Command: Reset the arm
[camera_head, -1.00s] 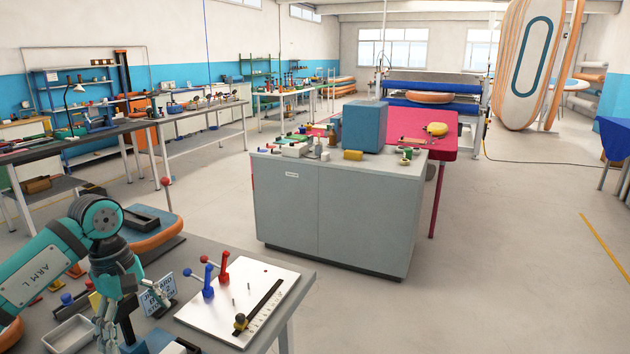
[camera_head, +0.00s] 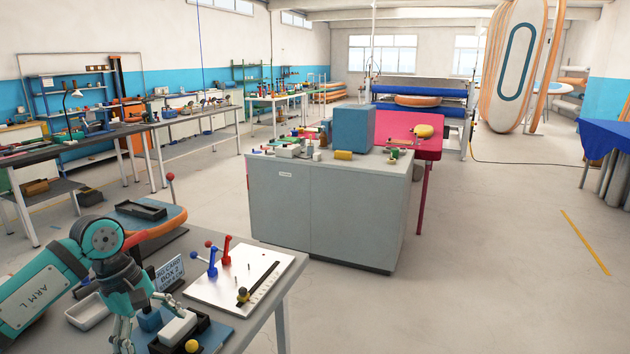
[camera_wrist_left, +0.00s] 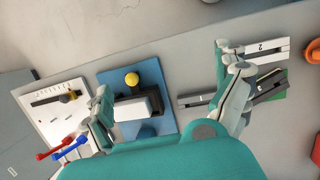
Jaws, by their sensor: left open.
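My left arm comes in from the left in the head view. Its gripper (camera_head: 150,324) is open over the near bench, with its fingers spread and nothing between them that it holds. In the left wrist view the gripper (camera_wrist_left: 168,95) is spread above a blue board (camera_wrist_left: 153,75). On this board are a white block (camera_wrist_left: 130,108) by a black part, a yellow ball (camera_wrist_left: 132,79) and a blue block. The white block (camera_head: 178,328) and yellow ball (camera_head: 192,346) also show in the head view. My right gripper is not in view.
A white plate (camera_head: 212,293) with red and blue levers lies right of the gripper. A white tray (camera_head: 88,311) and a card sign (camera_head: 170,272) stand close by. Grey bars (camera_wrist_left: 265,52) lie on the bench.

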